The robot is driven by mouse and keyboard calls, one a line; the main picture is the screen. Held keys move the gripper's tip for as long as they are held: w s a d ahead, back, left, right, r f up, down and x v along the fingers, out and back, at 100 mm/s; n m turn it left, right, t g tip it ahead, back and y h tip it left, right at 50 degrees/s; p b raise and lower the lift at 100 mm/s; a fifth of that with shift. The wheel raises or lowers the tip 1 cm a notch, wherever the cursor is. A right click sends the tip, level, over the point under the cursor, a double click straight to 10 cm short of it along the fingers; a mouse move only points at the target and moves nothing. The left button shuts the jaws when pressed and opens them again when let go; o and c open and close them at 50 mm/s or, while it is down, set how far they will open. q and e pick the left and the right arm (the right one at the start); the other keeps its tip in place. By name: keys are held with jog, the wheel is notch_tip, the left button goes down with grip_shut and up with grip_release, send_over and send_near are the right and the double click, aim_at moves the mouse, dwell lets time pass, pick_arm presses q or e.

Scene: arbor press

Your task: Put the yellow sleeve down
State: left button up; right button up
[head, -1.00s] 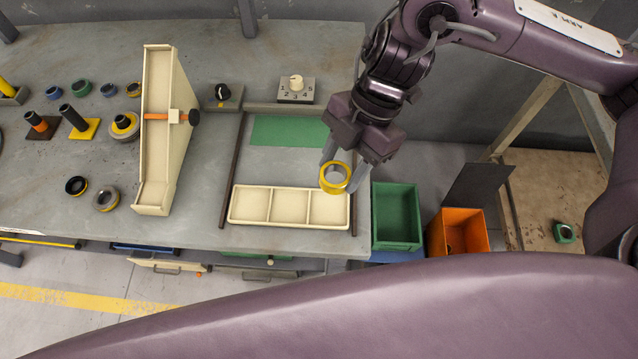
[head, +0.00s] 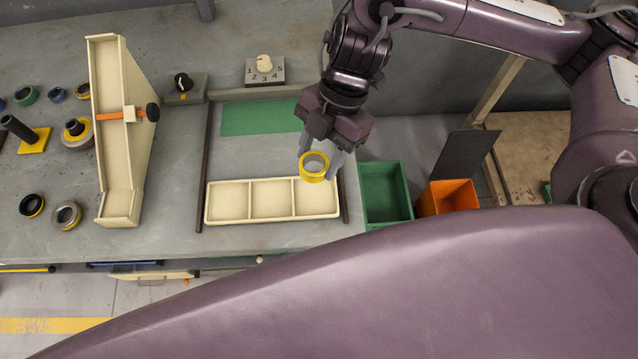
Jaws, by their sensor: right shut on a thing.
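The yellow sleeve (head: 313,166) is a short ring with a grey inside, seen in the head view right of the middle. My right gripper (head: 318,160) is shut on it and holds it over the back edge of the right compartment of a cream tray (head: 250,217). The tray has three compartments and they look empty. I cannot tell how high the sleeve is above the tray. My left gripper is not in view.
A green bin (head: 386,193) and an orange bin (head: 449,197) stand right of the tray. A green mat (head: 260,118) lies behind it. A tall cream frame (head: 112,130), a dark ring (head: 32,205) and a grey ring (head: 67,215) are at the left.

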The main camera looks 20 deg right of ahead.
send_over(315, 197)
jog(key=d, duration=0.1)
jog(key=f, duration=0.7)
jog(key=shift+w+d+b, duration=0.1)
jog(key=shift+w+b, duration=0.3)
notch_tip(315, 197, down, 4)
jog(key=shift+s+r+b, duration=0.1)
jog(key=shift+r+b, duration=0.05)
jog(key=shift+b, duration=0.2)
jog(key=shift+f, duration=0.4)
